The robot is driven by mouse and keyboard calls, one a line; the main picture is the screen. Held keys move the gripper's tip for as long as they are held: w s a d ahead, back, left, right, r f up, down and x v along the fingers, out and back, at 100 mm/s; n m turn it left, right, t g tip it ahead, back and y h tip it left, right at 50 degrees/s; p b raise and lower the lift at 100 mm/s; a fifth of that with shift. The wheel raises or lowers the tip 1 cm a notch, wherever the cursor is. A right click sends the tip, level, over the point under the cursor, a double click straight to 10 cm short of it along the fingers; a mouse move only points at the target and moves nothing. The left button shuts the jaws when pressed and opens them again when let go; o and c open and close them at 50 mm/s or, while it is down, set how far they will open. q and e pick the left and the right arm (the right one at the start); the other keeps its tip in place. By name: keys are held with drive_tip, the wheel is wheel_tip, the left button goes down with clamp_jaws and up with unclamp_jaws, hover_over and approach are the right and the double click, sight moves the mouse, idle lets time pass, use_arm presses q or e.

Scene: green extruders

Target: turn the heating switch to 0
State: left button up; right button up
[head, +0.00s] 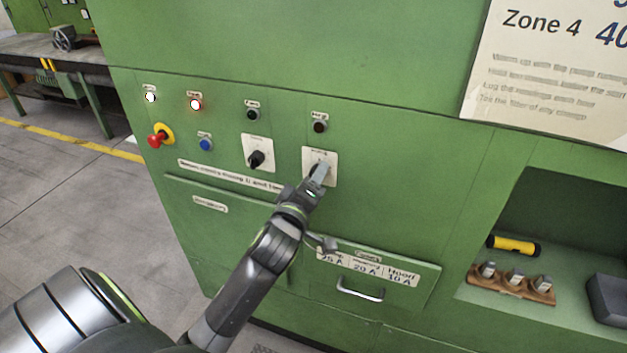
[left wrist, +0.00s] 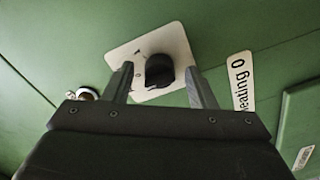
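The right-hand rotary switch has a white plate (head: 332,160) on the green panel. Its own label is too small to read. My left gripper (head: 318,172) is in front of this plate and hides most of its knob. In the left wrist view, the black knob (left wrist: 159,72) stands on its white plate (left wrist: 150,42). My left gripper's fingers (left wrist: 158,67) are open, one on each side of the knob, with a visible gap on both sides. I cannot tell which mark the knob points at. My right gripper is not in view.
Left of it is another black rotary switch (head: 257,159). A label strip ending "eating 0" (left wrist: 240,82) and a drawer handle (head: 360,290) are below the switch.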

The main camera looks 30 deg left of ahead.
use_arm(q)
drive_tip(key=p+v, duration=0.1)
drive_tip(key=v, duration=1.6)
drive_tip(key=shift+s+d, duration=0.15)
drive_tip(key=shift+s, duration=0.05)
